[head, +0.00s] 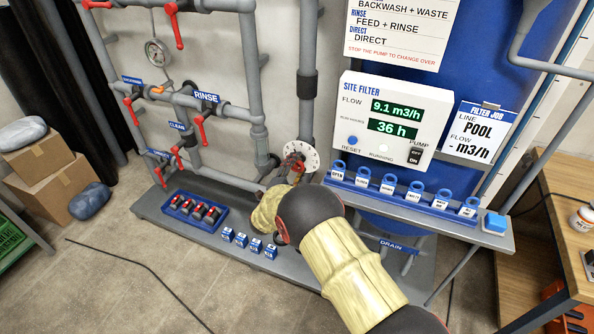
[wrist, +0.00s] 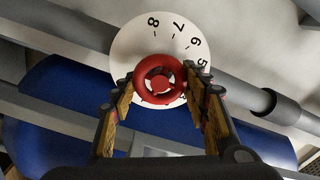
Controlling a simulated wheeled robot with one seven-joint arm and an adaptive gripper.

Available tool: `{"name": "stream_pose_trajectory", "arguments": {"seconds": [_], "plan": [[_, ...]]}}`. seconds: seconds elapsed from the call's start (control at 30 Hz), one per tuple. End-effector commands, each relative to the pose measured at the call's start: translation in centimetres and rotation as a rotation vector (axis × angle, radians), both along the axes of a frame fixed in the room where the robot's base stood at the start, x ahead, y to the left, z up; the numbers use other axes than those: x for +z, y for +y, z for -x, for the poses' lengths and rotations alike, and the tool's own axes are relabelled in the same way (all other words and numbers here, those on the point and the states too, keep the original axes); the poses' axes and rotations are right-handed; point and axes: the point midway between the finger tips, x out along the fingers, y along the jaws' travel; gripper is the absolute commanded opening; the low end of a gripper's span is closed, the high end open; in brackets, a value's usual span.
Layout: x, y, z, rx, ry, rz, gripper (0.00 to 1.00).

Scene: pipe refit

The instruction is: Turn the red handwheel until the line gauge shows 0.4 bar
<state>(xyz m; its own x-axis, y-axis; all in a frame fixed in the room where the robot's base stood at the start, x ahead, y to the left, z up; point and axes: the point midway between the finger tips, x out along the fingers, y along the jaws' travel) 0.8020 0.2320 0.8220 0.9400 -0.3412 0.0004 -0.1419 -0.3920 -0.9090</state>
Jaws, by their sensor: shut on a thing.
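The red handwheel (wrist: 158,74) shows in the wrist view in front of a white dial plate (wrist: 138,42) with numbers around its rim; 8, 7, 6 and 5 can be read. My gripper (wrist: 161,85) has one finger on each side of the wheel and is shut on it. In the head view, my gripper (head: 291,172) is at the dial plate (head: 303,154), and my arm hides most of the wheel. A round gauge (head: 158,52) hangs on the pipes at upper left; its reading is too small to tell.
Grey pipes with red lever valves (head: 202,131) stand left of the wheel. A control box (head: 393,120) and a row of blue tags (head: 387,188) are at right.

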Motion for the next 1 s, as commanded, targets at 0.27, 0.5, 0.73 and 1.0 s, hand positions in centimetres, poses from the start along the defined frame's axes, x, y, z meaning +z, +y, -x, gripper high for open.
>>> {"name": "stream_pose_trajectory", "arguments": {"seconds": [0.27,0.5,0.73,1.0], "plan": [[-0.25,-0.06,0.03,-0.001,-0.036,-0.105,0.20],[-0.26,-0.09,0.05,-0.001,-0.046,-0.134,0.20],[-0.26,-0.09,0.06,-0.001,-0.047,-0.136,0.20],[-0.25,-0.09,0.05,-0.001,-0.046,-0.135,0.54]]}}
